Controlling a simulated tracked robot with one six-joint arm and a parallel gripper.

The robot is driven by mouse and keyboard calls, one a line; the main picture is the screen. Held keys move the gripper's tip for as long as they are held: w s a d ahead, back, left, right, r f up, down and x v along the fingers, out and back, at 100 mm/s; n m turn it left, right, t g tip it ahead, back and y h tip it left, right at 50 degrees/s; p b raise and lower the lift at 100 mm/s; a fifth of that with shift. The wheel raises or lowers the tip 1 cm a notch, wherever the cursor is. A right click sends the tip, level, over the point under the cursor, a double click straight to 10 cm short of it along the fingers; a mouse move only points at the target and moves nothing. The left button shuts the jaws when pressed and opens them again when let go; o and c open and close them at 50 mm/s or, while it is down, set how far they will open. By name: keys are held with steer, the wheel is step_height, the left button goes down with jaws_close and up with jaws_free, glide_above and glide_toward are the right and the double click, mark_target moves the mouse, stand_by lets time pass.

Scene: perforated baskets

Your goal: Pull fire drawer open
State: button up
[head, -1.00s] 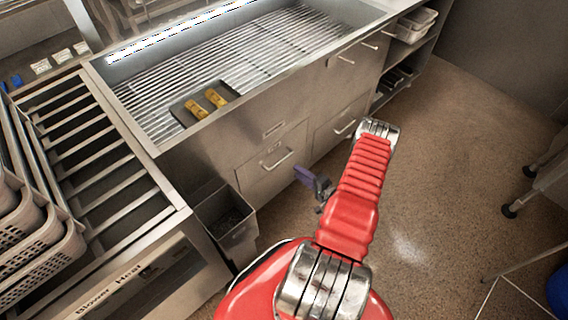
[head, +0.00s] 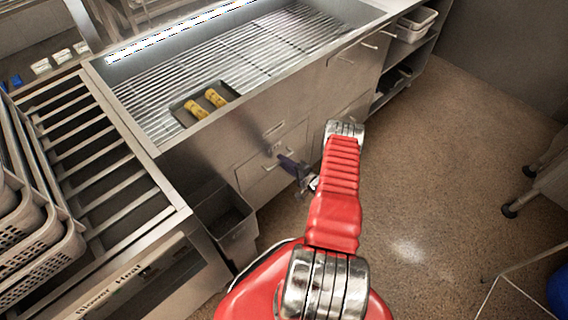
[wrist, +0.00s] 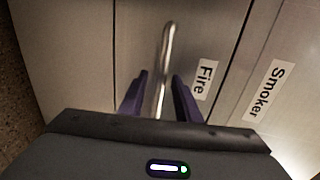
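The fire drawer (wrist: 80,50) is a flat steel front with a "Fire" label (wrist: 203,78). Its bar handle (wrist: 167,50) runs between the two purple fingers of my gripper (wrist: 160,92) in the wrist view. The fingers are apart, with a gap on each side of the bar. In the head view my gripper (head: 293,165) is at the drawer front (head: 250,181), over the right part of the handle (head: 268,168). The drawer front looks flush with the cabinet.
A "Smoker" label (wrist: 263,90) is on the neighbouring panel. A grey bin (head: 232,222) stands left of the drawer. Above is a grill (head: 270,45) with a tray (head: 178,112) holding two yellow items. Baskets (head: 40,250) are stacked at left. Open floor (head: 440,170) lies to the right.

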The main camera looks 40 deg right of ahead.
jaws_close()
steer(key=shift+s+a, duration=0.15)
steer(key=shift+s, duration=0.05)
stand_by(0.6)
